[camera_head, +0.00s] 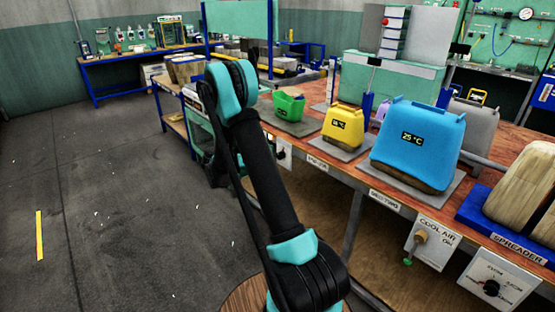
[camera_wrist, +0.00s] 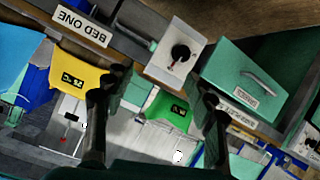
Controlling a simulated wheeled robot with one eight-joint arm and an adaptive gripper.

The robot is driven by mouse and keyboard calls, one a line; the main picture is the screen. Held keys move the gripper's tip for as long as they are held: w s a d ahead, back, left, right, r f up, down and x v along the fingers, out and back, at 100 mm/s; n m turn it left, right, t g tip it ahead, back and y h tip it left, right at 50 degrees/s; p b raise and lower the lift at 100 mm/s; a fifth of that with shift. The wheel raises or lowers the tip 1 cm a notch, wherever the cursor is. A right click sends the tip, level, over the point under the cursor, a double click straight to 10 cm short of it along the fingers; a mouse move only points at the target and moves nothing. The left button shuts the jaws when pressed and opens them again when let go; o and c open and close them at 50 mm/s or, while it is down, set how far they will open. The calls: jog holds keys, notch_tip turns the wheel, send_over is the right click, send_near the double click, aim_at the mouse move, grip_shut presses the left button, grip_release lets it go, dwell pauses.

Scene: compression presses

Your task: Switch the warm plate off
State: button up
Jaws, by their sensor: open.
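The warm plate's label (camera_wrist: 237,117) shows upside down in the wrist view, beside a green bin (camera_wrist: 168,108) with a small dark display. The green bin also stands on a grey plate in the head view (camera_head: 289,106). A white control box (camera_wrist: 178,50) with a black knob (camera_wrist: 181,52) is on the bench front; a small red mark shows by the knob. My arm partly covers this box in the head view (camera_head: 284,152). My gripper (camera_wrist: 160,88) is open and empty, its fingers either side of the green bin in the picture. The head view does not show it clearly.
A green drawer (camera_wrist: 252,78) with a grey handle is beside the control box. A yellow container (camera_head: 343,125) and a blue one reading 25 °C (camera_head: 415,145) stand on the bench. A COOL AIR box (camera_head: 432,238) projects in front.

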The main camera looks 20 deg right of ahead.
jog(key=w+a+f+m+t+h, duration=0.1)
jog(key=w+a+f+m+h, duration=0.35)
jog(key=f, duration=0.45)
jog(key=w+x, duration=0.1)
jog(key=x, duration=1.8)
jog(key=shift+r, duration=0.25)
jog(key=shift+c, duration=0.4)
jog(key=c, duration=1.1)
jog(key=shift+n, duration=0.25)
